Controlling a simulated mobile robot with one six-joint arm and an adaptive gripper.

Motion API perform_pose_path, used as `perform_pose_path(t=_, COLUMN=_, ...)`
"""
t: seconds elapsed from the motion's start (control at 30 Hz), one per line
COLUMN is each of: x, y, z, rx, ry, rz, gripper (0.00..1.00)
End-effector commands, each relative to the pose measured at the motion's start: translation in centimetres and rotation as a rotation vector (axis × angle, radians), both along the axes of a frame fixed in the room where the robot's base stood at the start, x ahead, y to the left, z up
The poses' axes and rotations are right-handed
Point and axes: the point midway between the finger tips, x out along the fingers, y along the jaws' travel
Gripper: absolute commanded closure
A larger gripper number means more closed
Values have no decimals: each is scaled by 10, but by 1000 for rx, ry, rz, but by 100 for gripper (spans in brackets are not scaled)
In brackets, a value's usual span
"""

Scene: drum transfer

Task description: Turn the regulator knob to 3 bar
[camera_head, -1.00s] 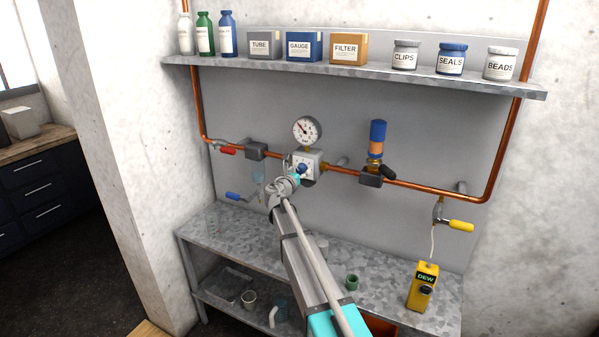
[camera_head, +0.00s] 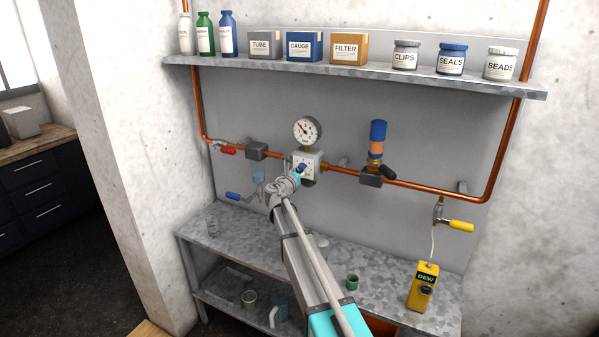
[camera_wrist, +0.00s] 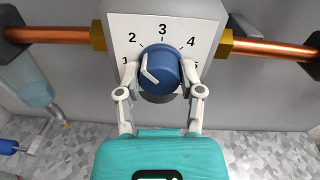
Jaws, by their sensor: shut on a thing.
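The blue regulator knob (camera_wrist: 160,68) sits on a white dial plate (camera_wrist: 122,22) marked with numbers; 2, 3 and 4 read clearly, with 3 at the top. A white pointer mark on the knob's face lies on its left side, well left of the 3; its exact reading is unclear. My gripper (camera_wrist: 160,84) is shut on the knob, one finger on each side. In the head view, my gripper (camera_head: 297,176) partly hides the knob (camera_head: 302,168). The round pressure gauge (camera_head: 307,131) stands above the plate; its needle points up and left, value too small to read.
A copper pipe (camera_head: 425,189) runs either side of the regulator. A red-handled valve (camera_head: 228,151) and translucent bowl (camera_head: 258,180) are left; a blue-and-orange unit (camera_head: 377,140) is right. The bench (camera_head: 390,273) below holds a yellow DEW meter (camera_head: 424,287) and green cup (camera_head: 352,282).

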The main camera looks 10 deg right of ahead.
Motion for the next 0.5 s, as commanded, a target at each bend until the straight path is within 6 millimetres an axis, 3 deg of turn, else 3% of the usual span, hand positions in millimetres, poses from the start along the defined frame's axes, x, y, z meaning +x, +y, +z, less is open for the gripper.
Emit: perform_pose_path(t=0.5, x=1, y=0, z=0, rx=186, ry=-136, rz=1, gripper=98)
